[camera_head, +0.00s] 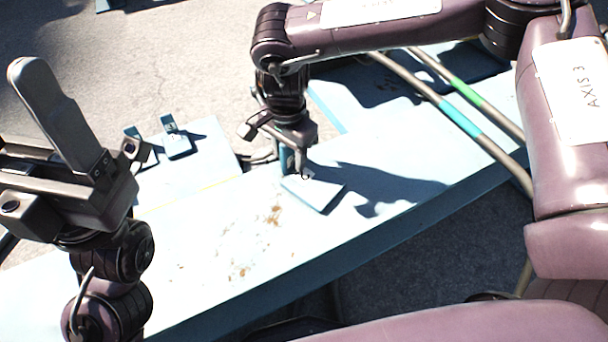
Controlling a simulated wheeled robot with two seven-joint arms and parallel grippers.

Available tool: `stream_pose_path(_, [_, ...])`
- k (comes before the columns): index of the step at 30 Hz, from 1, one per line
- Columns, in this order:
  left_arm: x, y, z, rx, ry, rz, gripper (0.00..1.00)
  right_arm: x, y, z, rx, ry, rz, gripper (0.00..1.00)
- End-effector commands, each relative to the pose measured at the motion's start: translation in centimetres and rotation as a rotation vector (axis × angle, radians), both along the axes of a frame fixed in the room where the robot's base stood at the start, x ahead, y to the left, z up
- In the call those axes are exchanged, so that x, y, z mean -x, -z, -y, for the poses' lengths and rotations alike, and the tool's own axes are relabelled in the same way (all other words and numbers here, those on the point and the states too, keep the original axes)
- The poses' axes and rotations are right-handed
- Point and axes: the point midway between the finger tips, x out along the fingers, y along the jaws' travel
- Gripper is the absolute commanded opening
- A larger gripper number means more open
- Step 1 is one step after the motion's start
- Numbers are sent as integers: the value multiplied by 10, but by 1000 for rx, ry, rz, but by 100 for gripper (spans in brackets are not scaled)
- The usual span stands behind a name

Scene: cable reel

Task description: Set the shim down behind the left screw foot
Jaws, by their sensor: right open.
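A flat light blue plate (318,193) with an upright darker tab lies on the long light blue beam (220,260); it looks like the shim. My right gripper (292,160) points down over it, open, with its fingers beside the tab. The gripper partly hides the tab, so I cannot tell whether they touch. My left gripper (65,140) is raised at the left, away from the plate, with a long finger pointing up; its opening is unclear. I cannot make out the left screw foot for certain; my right arm covers part of the area behind.
Similar tabbed plates (178,146) stand on a pale platform (205,160) at the left, near my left gripper. Two rods with a teal band (460,118) and a green band (461,91) slope across the right. The beam's left-middle is bare, with rusty patches.

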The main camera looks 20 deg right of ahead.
Motion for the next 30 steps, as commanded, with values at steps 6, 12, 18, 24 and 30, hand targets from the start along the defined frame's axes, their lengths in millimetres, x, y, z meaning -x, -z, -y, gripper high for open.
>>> stream_pose_path(6, [0,-2,-1,3,-1,1,69,0,-1,0,0,0,0,33])
stream_pose_path(12, [0,-1,-1,3,-1,0,69,0,-1,0,-1,0,-1,7])
stream_pose_path(18, [-1,0,-1,4,-2,-6,69,0,-1,0,-1,0,-1,0])
stream_pose_path(24, [-1,0,-1,3,-2,-7,69,0,-2,-1,-2,0,1,0])
stream_pose_path(30, [-1,-1,-1,3,-2,-6,69,0,-6,-1,-2,0,1,0])
